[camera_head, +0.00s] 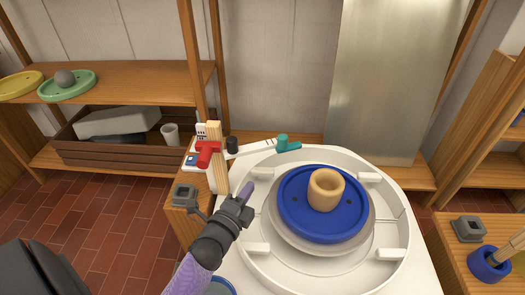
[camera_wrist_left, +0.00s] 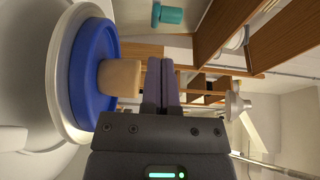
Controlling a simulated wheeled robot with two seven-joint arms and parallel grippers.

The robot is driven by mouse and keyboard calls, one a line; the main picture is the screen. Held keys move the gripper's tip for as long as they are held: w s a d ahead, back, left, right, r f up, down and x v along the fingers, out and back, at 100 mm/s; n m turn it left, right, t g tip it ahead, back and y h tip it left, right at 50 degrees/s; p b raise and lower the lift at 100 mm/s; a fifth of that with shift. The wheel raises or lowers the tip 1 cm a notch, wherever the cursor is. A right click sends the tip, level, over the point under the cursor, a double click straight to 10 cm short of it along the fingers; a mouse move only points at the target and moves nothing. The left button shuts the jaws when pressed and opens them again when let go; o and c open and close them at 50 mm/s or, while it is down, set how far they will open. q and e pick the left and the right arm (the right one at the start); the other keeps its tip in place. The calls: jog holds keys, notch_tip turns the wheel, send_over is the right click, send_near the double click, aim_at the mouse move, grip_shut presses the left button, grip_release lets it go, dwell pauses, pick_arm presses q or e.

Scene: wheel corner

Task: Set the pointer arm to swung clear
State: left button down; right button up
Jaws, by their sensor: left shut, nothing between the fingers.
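The pointer arm (camera_head: 255,148) is a white bar running from a black knob (camera_head: 232,145) on the left to a teal end piece (camera_head: 284,143). It lies behind the wheel basin, and its teal end is by the basin's back rim. A teal piece also shows at the top of the left wrist view (camera_wrist_left: 168,15). My left gripper (camera_head: 246,190) is shut and empty, over the basin's left rim, in front of the pointer arm and apart from it. Its closed fingers also show in the left wrist view (camera_wrist_left: 161,82). My right gripper is not in view.
The white basin (camera_head: 392,252) holds a blue disc (camera_head: 290,220) with a tan ring-shaped pot (camera_head: 325,190) on it. A red handle (camera_head: 207,153) and a wooden post (camera_head: 217,160) stand left of the pointer arm. A metal sheet (camera_head: 390,80) stands behind.

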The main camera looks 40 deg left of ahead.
pick_arm(q)
jog(key=b, duration=0.3)
send_near(263, 149)
jog(key=w+d, duration=0.2)
jog(key=w, duration=0.1)
jog(key=w+a+b, duration=0.1)
jog(key=w+a, duration=0.1)
jog(key=w, duration=0.1)
jog(key=shift+a+f, duration=0.1)
jog(key=shift+a, duration=0.05)
jog(key=shift+w+a+b, duration=0.15)
jog(key=shift+a+b, duration=0.2)
jog(key=shift+a, duration=0.05)
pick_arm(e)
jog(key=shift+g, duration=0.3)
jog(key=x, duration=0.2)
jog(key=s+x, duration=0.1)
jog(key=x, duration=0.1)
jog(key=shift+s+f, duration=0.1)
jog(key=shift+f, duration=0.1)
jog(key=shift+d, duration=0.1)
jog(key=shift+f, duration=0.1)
